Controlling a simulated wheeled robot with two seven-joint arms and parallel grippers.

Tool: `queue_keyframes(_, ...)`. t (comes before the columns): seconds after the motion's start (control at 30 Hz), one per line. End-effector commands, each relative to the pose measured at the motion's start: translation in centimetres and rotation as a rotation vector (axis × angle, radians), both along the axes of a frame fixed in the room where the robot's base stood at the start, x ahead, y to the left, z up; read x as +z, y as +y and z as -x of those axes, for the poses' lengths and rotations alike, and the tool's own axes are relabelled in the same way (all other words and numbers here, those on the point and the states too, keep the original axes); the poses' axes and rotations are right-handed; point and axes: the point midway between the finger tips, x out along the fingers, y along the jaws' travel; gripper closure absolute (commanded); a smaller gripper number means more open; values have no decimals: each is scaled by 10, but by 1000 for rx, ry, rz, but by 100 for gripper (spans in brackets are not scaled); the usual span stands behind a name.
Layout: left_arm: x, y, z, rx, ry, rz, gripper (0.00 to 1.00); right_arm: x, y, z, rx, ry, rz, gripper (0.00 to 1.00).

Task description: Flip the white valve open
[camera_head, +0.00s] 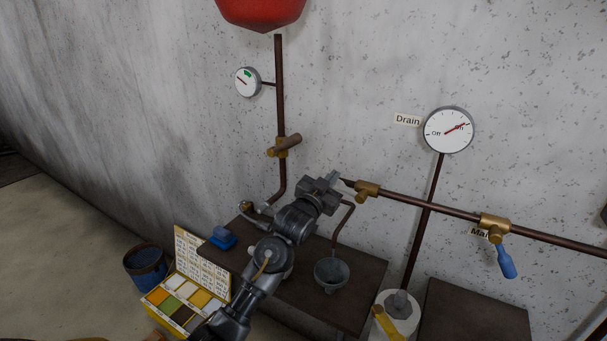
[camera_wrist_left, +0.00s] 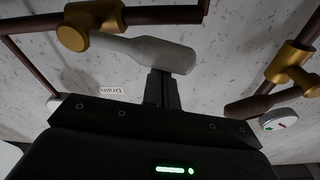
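The white valve handle (camera_wrist_left: 150,52) shows in the left wrist view as a pale grip, joined to a brass valve body (camera_wrist_left: 73,36). In the head view its brass body (camera_head: 368,190) sits on the wall pipe, and the handle is largely hidden by my gripper. My left gripper (camera_head: 332,181) is at the handle, just left of the brass body. In the left wrist view its fingers (camera_wrist_left: 160,88) are together, with the tips at the handle's near edge. I cannot tell whether they touch it. My right gripper is not in view.
A blue-handled valve (camera_head: 505,262) hangs on the pipe at right, by the "Main" label. A brown-handled valve (camera_head: 286,145) is on the upright pipe at left.

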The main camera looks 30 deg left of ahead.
Motion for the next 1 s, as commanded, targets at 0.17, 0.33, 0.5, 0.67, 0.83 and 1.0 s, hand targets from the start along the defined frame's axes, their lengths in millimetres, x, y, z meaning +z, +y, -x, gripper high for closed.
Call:
queue_keyframes(0.17, -11, -5, -4, -14, 11, 130, 100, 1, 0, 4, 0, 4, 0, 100)
queue_keyframes(0.33, -20, -1, -4, -13, 16, 220, 100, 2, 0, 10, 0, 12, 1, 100)
queue_keyframes(0.5, -25, 2, -4, -11, 19, 274, 100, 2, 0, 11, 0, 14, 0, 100)
queue_keyframes(0.67, -27, 3, -4, -11, 20, 302, 100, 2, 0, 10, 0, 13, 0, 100)
queue_keyframes(0.83, -28, 3, -3, -10, 21, 309, 100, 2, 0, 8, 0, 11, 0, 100)
queue_keyframes(1.0, -28, 3, -4, -11, 21, 308, 100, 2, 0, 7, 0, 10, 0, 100)
